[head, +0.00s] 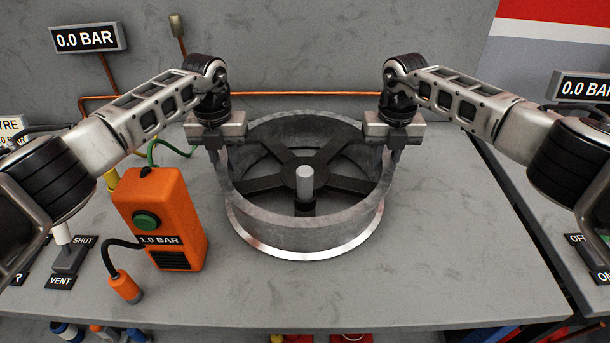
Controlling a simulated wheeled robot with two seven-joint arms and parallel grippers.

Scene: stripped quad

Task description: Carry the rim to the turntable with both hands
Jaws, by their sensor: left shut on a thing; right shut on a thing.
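The rim (290,232) is a wide grey metal ring in the middle of the head view. Through its open top I see a dark turntable (265,183) with crossed arms and a light central post (305,185). The rim stands around these arms; whether it rests on them or hangs just above is hidden. My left gripper (219,150) is shut on the rim's left wall, pointing down. My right gripper (395,150) is shut on the rim's right wall, also pointing down. The fingertips are partly hidden by the gripper bodies and the wall.
An orange box (160,215) labelled 1.0 BAR, with a green button and a cabled orange nozzle (125,287), stands left of the rim. A SHUT/VENT lever (66,255) is further left. The bench (455,240) is clear right of the rim, up to its edge.

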